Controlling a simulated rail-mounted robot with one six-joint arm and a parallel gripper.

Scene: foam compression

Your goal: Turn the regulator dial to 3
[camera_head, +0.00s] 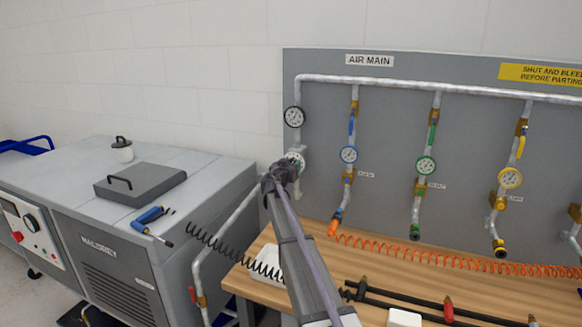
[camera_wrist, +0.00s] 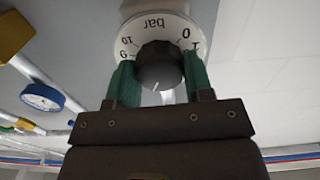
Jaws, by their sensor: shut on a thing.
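The regulator dial (camera_head: 298,158) sits on the left pipe below a black-rimmed gauge (camera_head: 294,117). My gripper (camera_head: 281,175) is at the dial and hides part of it. In the wrist view the white dial plate (camera_wrist: 133,34) appears upside down, marked "bar" with 0, 1 and 10 readable. Its dark round knob (camera_wrist: 159,64) lies between my green fingers, which are shut on its two sides. A short white line on the knob's lower face points down in the picture. The lower part of the scale is hidden by the knob and fingers.
Blue (camera_head: 348,155), green (camera_head: 426,165) and yellow (camera_head: 509,178) gauges hang on branches to the right. A wooden bench (camera_head: 400,258) below holds an orange coiled hose and black tubes.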

